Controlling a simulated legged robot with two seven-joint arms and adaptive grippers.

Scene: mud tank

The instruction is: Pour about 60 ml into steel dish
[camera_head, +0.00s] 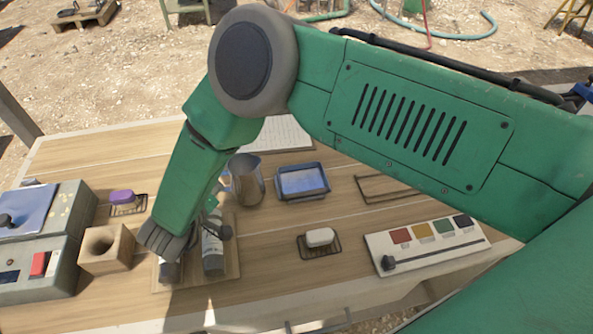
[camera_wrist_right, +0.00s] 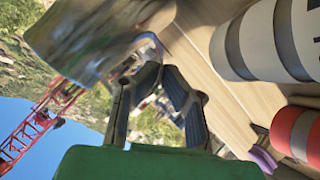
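A steel pitcher (camera_head: 247,182) with a blue handle stands on the wooden table, beside my right forearm. In the right wrist view a blurred metal body, likely the pitcher (camera_wrist_right: 90,35), fills the upper left, with its blue handle near the fingertips. A shallow rectangular dish (camera_head: 303,183), shiny and bluish with a dark rim, likely the steel dish, sits right of the pitcher. What it holds cannot be told. My right gripper (camera_wrist_right: 162,72) is open, with a gap between its dark fingers; the forearm mostly hides it in the head view. My left gripper is not in view.
Bottles (camera_head: 213,250) stand on a board close to my right forearm. A wooden block with a hole (camera_head: 107,249) and a grey control box (camera_head: 50,270) are at left. A white soap-like bar (camera_head: 320,237) and color-swatch panel (camera_head: 425,243) are at right.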

